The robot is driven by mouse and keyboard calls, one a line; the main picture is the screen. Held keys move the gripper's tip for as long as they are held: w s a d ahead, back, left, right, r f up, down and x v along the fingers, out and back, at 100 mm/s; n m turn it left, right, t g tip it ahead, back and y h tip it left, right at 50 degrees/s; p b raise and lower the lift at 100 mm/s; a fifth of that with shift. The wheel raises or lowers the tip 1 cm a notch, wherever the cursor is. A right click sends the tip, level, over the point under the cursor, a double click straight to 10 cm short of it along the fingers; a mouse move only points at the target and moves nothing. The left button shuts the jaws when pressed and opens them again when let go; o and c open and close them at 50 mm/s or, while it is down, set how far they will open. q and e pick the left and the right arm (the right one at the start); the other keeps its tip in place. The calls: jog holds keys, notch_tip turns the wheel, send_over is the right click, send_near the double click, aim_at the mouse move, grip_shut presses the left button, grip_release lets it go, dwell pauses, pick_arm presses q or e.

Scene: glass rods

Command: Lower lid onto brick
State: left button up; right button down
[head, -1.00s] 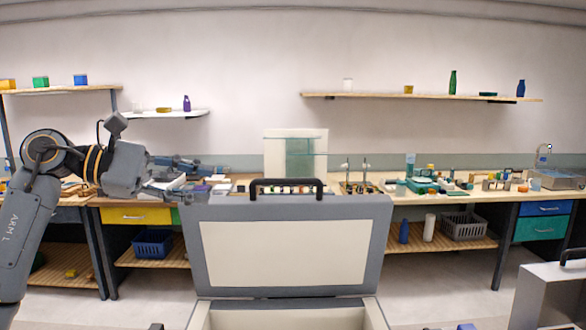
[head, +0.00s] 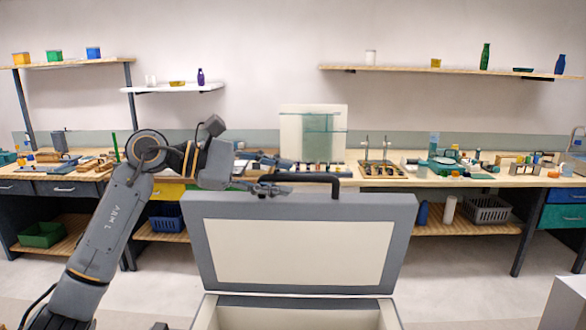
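A case with a grey-framed, cream-panelled lid (head: 300,252) stands open in front of me in the head view. The lid is raised upright, and a black handle (head: 310,178) sits along its top edge. My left gripper (head: 284,176) is at the left end of this handle, with its two fingers spread apart, one above the other. I cannot tell whether it touches the handle. The case's base (head: 300,316) shows only in part at the bottom edge. No brick can be made out. My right gripper is not in view.
A long workbench (head: 400,182) runs behind the lid, carrying a teal glass panel (head: 320,138) and several small parts. Wall shelves (head: 440,71) hang above it. A pale box (head: 566,305) stands at the lower right. The floor between is clear.

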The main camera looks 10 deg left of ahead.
pick_arm(q)
jog(key=shift+p+x, duration=0.4)
jog(key=shift+x, duration=1.2)
jog(key=shift+s, duration=0.1)
grip_shut()
